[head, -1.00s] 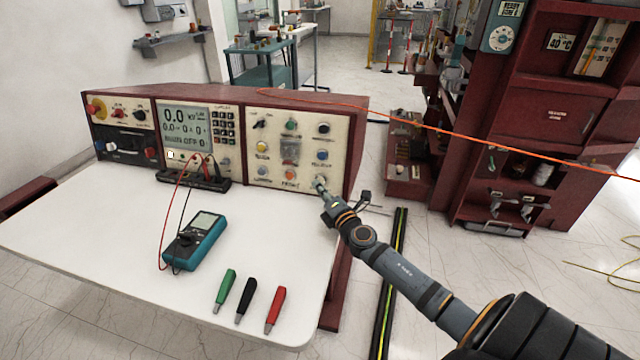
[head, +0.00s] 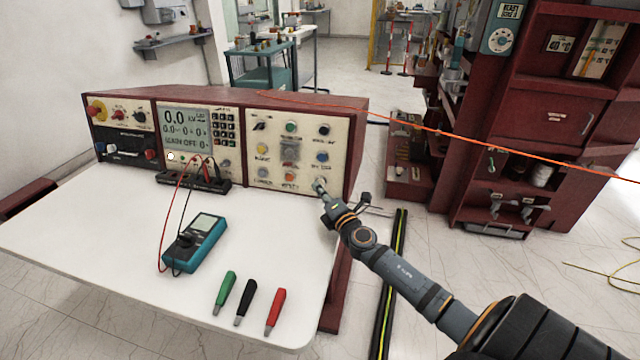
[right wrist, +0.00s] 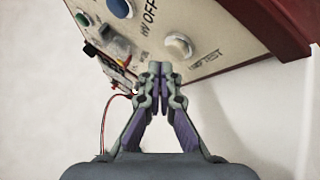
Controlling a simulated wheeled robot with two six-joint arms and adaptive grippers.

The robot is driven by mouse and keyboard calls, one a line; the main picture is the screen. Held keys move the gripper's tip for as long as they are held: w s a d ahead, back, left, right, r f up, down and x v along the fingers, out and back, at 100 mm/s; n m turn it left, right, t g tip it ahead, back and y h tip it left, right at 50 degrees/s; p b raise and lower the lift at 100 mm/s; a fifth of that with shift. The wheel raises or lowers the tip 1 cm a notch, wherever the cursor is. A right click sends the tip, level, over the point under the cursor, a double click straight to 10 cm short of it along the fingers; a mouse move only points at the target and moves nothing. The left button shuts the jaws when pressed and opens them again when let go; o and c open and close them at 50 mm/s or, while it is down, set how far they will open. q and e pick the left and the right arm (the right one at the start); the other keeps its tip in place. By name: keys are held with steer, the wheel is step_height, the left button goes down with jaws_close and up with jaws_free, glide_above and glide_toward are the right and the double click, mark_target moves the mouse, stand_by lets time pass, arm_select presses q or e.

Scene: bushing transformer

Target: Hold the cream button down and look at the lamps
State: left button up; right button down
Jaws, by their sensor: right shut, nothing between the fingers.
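The cream button (right wrist: 178,46) is a round knob on the cream panel in the right wrist view, with lettering ending in "TEST" beside it. In the head view my fingertips largely cover it at the panel's lower right. My right gripper (head: 319,186) is shut and empty. In the right wrist view its fingertips (right wrist: 160,72) lie just below the button in the picture, and I see no clear contact. The control panel (head: 276,140) carries several coloured round fittings, among them yellow (head: 262,149), blue (head: 321,157) and orange (head: 290,177). I cannot tell which are lamps or lit. My left gripper is not in view.
A teal multimeter (head: 195,243) lies on the white table (head: 90,235), its leads running to the console. Green (head: 225,292), black (head: 245,302) and red (head: 275,311) probes lie near the front edge.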

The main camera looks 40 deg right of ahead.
steer(key=shift+d, duration=0.1)
steer(key=shift+w+d+f+b, duration=0.15)
steer(key=shift+w+d+b, duration=0.05)
steer(key=shift+w+b, duration=0.1)
stand_by(0.4)
steer(key=shift+w+d, duration=0.25)
steer(key=shift+d, duration=0.1)
stand_by(0.5)
steer(key=shift+a, duration=0.1)
stand_by(0.9)
steer(key=shift+s+a, duration=0.55)
